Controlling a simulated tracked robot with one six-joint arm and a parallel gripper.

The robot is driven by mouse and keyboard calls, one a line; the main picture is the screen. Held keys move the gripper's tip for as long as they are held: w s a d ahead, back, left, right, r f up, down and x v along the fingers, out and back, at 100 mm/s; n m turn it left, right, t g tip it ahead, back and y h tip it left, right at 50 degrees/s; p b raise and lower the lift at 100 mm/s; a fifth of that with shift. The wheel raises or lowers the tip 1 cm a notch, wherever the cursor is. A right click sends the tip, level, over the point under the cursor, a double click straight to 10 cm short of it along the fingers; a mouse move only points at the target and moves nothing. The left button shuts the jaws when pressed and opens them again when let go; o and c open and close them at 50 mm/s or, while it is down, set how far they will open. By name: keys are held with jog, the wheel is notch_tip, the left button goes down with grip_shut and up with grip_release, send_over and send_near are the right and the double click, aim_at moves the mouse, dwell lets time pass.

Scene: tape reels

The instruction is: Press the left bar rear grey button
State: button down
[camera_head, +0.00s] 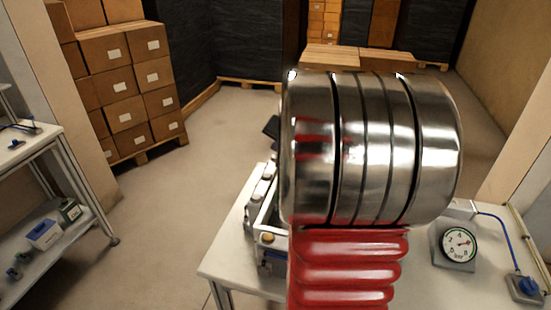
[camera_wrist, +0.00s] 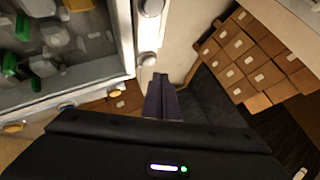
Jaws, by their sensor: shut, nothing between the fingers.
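In the wrist view, the shut fingers of my gripper (camera_wrist: 161,84) point up the picture, with nothing between them. Just beyond their tips is a light grey round button (camera_wrist: 148,59) on a bar beside the framed unit (camera_wrist: 128,40). Another grey button (camera_wrist: 150,8) sits further up the same bar. I cannot tell whether the fingertips touch the nearer button. In the head view, the left bar of the unit (camera_head: 259,212) shows with small round buttons, a grey one (camera_head: 268,172) at its far end.
A gauge (camera_head: 460,242) stands on the white table (camera_head: 228,262) at right, near a blue-knobbed valve (camera_head: 524,287). Stacked boxes (camera_head: 125,85) stand behind left.

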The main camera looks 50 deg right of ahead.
jog(key=shift+r, duration=2.2)
